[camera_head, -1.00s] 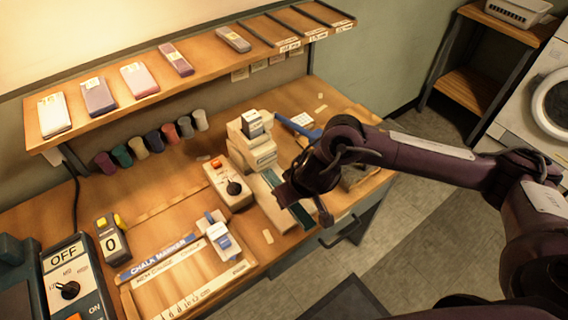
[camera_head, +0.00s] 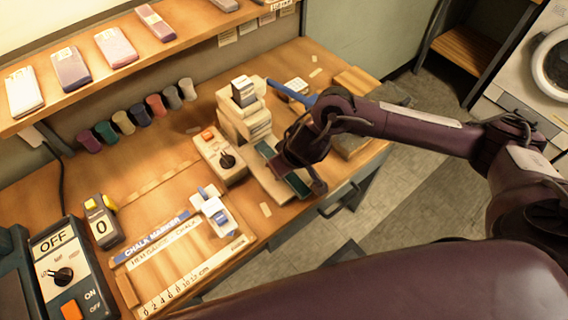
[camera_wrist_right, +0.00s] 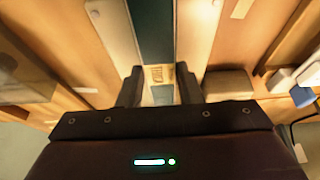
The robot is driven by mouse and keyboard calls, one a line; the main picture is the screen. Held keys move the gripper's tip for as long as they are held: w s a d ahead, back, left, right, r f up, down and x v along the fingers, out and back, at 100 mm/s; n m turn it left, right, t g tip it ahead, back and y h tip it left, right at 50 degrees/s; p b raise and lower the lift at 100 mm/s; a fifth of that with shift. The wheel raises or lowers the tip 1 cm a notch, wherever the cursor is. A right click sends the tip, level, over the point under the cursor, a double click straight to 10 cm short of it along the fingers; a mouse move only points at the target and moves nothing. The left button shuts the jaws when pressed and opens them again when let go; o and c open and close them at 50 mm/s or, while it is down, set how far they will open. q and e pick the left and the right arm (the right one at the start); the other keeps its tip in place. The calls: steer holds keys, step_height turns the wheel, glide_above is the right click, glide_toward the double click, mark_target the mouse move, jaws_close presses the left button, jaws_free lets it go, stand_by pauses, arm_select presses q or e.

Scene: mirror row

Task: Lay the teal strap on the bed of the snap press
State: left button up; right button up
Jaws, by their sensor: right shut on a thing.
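The snap press (camera_head: 243,118) is a beige machine near the back of the bench, with its pale bed (camera_head: 264,182) reaching toward the front edge. The teal strap (camera_head: 297,184) is a dark flat strip running lengthwise along the bed, partly behind my right gripper (camera_head: 300,172). In the right wrist view the strap (camera_wrist_right: 153,32) runs between pale strips, and my right gripper (camera_wrist_right: 160,88) is shut on its near part, by a small tan label. I cannot tell whether the strap touches the bed all along. My left gripper is not in view.
A control box with a black knob (camera_head: 219,155) stands left of the press. A blue-handled tool (camera_head: 291,91) lies behind the arm. Thread spools (camera_head: 140,115) line the back.

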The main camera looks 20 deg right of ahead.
steer(key=shift+r, duration=0.1)
steer(key=shift+f, duration=0.6)
steer(key=o, duration=1.1)
steer(key=shift+o, duration=0.2)
steer(key=p+v, duration=0.1)
steer(key=v, duration=0.6)
steer(key=shift+s+r+p, duration=0.15)
steer(key=shift+r+p, duration=0.15)
steer(key=shift+r, duration=0.1)
steer(key=shift+s, duration=0.1)
